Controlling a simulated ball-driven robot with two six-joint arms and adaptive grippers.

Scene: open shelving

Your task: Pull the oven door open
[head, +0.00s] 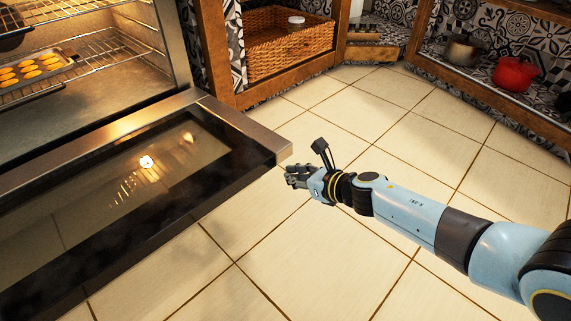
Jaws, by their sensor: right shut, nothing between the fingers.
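The oven door (150,150) is swung down and lies about flat in front of the oven, with its dark glass facing up. The lit oven cavity (95,75) is exposed, with wire racks inside. My right gripper (291,176) is at the right corner of the door, shut and empty. Whether it touches the door edge cannot be told. The door handle is not visible. My left gripper is not in view.
A baking tray (66,56) with several yellow pastries sits on a rack. Wooden open shelves with a wicker basket (287,52) and a red pot (514,74) line the back. The tiled floor (330,260) is clear.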

